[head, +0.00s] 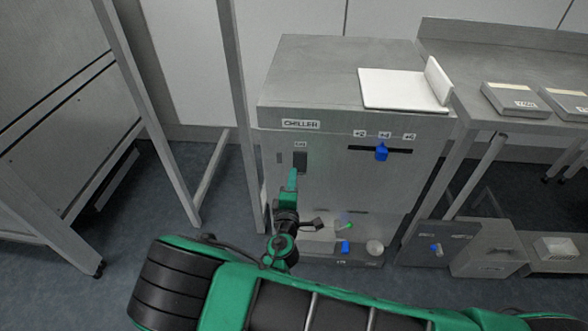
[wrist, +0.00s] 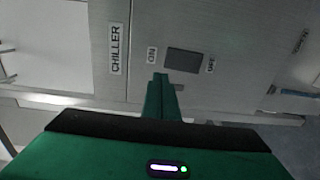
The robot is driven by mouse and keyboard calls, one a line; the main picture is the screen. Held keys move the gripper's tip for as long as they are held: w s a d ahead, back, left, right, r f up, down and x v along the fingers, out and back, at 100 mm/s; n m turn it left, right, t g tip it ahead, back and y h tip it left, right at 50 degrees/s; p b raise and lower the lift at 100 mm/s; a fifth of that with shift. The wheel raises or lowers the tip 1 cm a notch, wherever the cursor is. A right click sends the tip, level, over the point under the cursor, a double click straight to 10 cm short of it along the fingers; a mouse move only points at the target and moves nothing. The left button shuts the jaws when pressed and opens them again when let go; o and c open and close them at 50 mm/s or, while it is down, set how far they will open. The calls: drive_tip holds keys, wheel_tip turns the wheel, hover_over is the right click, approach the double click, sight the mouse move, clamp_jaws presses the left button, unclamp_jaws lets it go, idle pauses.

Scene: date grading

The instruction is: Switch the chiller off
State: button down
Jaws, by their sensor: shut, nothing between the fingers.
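The chiller (head: 330,85) is a grey metal cabinet with a "CHILLER" label (head: 301,124) on its front. A dark switch (head: 300,160) sits below that label at the left of the front. In the wrist view the switch (wrist: 184,61) lies between an "ON" label (wrist: 151,55) and an "OFF" label (wrist: 211,65). I cannot tell which way it is set. My gripper (head: 293,175) is shut and empty, its green fingers just below the switch. In the wrist view the fingertips (wrist: 160,77) are near the switch's ON-side end; I cannot tell whether they touch.
A blue slider knob (head: 381,152) sits in a slot right of the switch. A white tray (head: 395,88) lies on the chiller top. A metal bench (head: 470,75) with labelled boxes stands at right. A metal post (head: 238,100) stands close on the left.

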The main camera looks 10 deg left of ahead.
drive_tip(key=s, duration=0.2)
drive_tip(key=s+r, duration=0.1)
drive_tip(key=s, duration=0.1)
drive_tip(key=shift+s+d, duration=0.2)
drive_tip(key=shift+s, duration=0.2)
